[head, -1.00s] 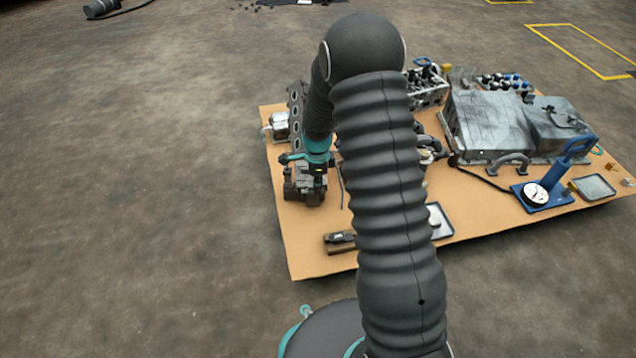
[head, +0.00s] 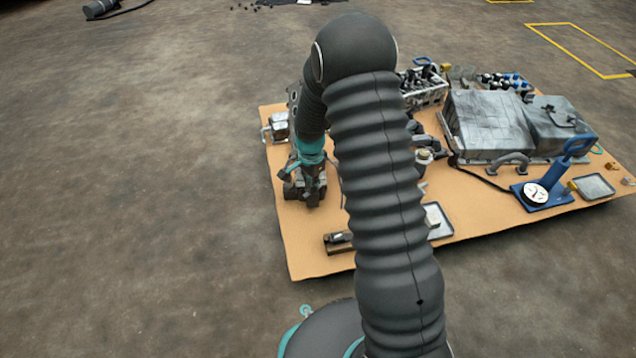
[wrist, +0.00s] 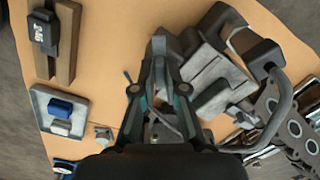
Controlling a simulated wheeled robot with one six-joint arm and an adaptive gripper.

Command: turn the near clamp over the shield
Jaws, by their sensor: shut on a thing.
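My gripper (head: 308,182) points down at the left part of the tan board, over a dark grey metal assembly that it largely covers in the head view. In the wrist view my gripper (wrist: 159,85) has its two fingers close together, shut on a small part between them, which I take to be the near clamp; it is mostly hidden by the fingers. Grey blocky metal pieces (wrist: 212,65) lie right beside the fingers. I cannot pick out the shield for sure or tell whether the clamp lies over it.
A wooden block with a black tool (wrist: 45,38) and a tray (wrist: 43,102) with a blue piece lie left in the wrist view. A curved pipe (wrist: 282,100) and perforated plate (wrist: 292,128) stand right. A blue gauge press (head: 548,188) is far right; bare board (head: 300,235) lies in front.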

